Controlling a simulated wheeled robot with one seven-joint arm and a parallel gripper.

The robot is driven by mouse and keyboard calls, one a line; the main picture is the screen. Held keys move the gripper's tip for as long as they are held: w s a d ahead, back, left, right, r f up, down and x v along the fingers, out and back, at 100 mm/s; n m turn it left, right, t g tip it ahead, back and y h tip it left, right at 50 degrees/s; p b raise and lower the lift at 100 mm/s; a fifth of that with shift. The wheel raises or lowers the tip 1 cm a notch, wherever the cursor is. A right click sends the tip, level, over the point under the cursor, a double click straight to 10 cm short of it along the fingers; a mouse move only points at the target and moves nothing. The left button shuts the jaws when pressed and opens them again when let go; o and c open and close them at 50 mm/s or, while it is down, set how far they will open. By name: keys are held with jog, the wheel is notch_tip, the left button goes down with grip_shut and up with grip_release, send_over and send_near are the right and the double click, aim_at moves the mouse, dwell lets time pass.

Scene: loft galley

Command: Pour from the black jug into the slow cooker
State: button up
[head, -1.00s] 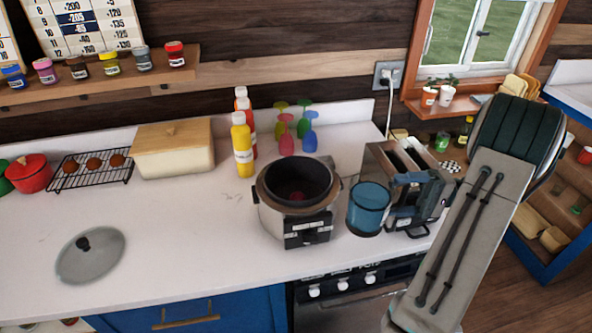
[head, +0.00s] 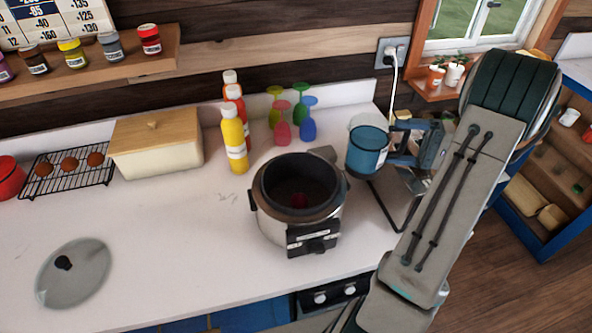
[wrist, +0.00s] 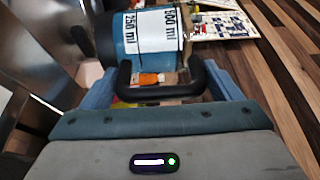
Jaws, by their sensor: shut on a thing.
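The jug (head: 367,150) has a see-through blue body and a black handle; the wrist view shows white measure labels on it (wrist: 155,32). My gripper (head: 410,142) is shut on the jug's handle (wrist: 162,88) and holds it roughly upright, raised above the counter, behind and right of the slow cooker. The slow cooker (head: 275,224) is silver with a dark open pot and a front control panel. The glass lid (head: 75,280) lies on the counter at the left.
A toaster stands right of the cooker, largely hidden by my arm. Sauce bottles (head: 235,140) and coloured goblets (head: 282,130) stand behind the cooker. A bread box (head: 157,150) and a rack of eggs (head: 67,165) are further left. The counter (head: 165,245) left of the cooker is clear.

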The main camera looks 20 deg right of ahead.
aim_at(392, 128)
jog(key=shift+b, duration=0.45)
jog(key=h+b, duration=0.1)
jog(key=b, duration=0.2)
jog(key=shift+a+r, duration=0.1)
jog(key=shift+a, duration=0.25)
jog(key=h+b, duration=0.1)
jog(key=b, duration=0.2)
jog(key=a+r+n+g+h+b, duration=0.1)
jog(key=b, duration=0.2)
jog(key=shift+w+a, duration=0.15)
jog(key=shift+a, duration=0.1)
jog(key=shift+a+r+h+p, duration=0.2)
jog(key=shift+r+h, duration=0.1)
jog(key=shift+r, duration=0.25)
jog(key=shift+a+r+h+p, duration=0.15)
jog(key=shift+r+h, duration=0.15)
jog(key=shift+r, duration=0.2)
jog(key=shift+a+r+g+h+p, duration=0.3)
jog(key=shift+a+r+h+p, duration=0.05)
jog(key=shift+a+r+h, duration=0.25)
jog(key=shift+w+a+r+h, duration=0.15)
jog(key=shift+a+r+h, duration=0.1)
jog(key=shift+a+h, duration=0.55)
jog(key=shift+a+n, duration=0.15)
jog(key=shift+n, duration=0.15)
